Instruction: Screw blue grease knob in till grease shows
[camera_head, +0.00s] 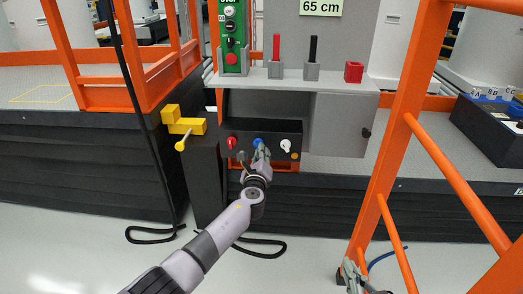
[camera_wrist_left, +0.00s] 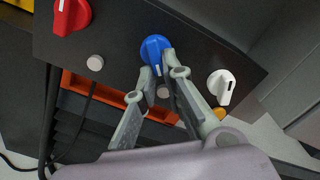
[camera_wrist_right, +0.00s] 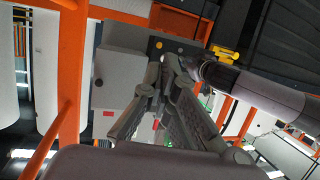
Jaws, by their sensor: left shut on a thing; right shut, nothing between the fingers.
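The blue knob (camera_head: 258,141) sits in the middle of a black panel (camera_head: 272,128), between a red knob (camera_head: 231,142) and a white knob (camera_head: 286,146). In the left wrist view the blue knob (camera_wrist_left: 154,47) has a white mark pointing down toward the fingers. My left gripper (camera_wrist_left: 164,62) is shut on its lower edge. Below the blue knob is a pale grey round spot (camera_wrist_left: 163,92), partly hidden by the fingers. An orange-yellow spot (camera_wrist_left: 219,112) shows below the white knob. My right gripper (camera_head: 353,275) is shut and empty, low and far from the panel.
A yellow handle (camera_head: 183,124) stands left of the panel. A grey shelf above carries a red lever (camera_head: 276,48), a black lever (camera_head: 313,49) and a red block (camera_head: 354,71). Orange rails (camera_head: 404,130) rise on the right. Black hose (camera_head: 150,234) lies on the floor.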

